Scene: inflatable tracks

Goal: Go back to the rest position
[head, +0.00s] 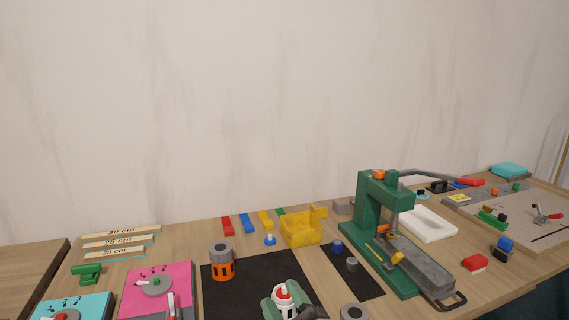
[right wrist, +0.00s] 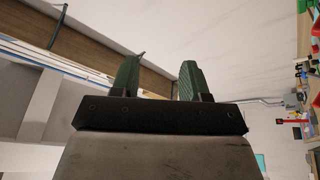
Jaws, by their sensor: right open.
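My right gripper (right wrist: 156,82) shows in the right wrist view, its two dark green fingers spread apart. The gap between them is empty, with only pale wall and a brown beam behind. I cannot make it out for certain in the head view. A pale green shape with a red and white top (head: 284,297) stands at the bottom edge there, partly cut off. My left gripper is not in view.
The wooden table holds a black mat (head: 240,284), an orange-and-grey cylinder (head: 222,264), a yellow bin (head: 301,231), a tall green press (head: 367,212) and a white tray (head: 430,224). A pink board (head: 140,298) lies at the left. The wall behind is bare.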

